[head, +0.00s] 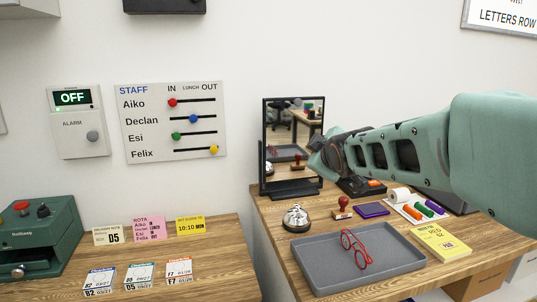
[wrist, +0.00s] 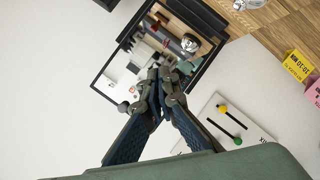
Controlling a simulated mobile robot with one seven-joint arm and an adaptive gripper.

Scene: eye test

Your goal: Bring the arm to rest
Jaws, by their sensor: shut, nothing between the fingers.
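My arm (head: 400,150) reaches in from the right in the head view, raised above the right-hand desk (head: 275,245). My gripper (head: 318,162) is at its left end and overlaps the right edge of the black-framed mirror (head: 265,150). In the wrist view my gripper (wrist: 160,80) is shut and empty, its dark fingers meeting in front of the mirror (wrist: 103,83). I cannot tell how far the fingertips are from the glass.
A bell (head: 296,217), a stamp (head: 342,208), a purple pad (head: 371,209) and a grey tray (head: 305,275) with red glasses (head: 350,246) lie below. The staff board (head: 140,150) and alarm panel (head: 78,120), reading OFF, hang left. A green machine (head: 35,235) stands on the left desk.

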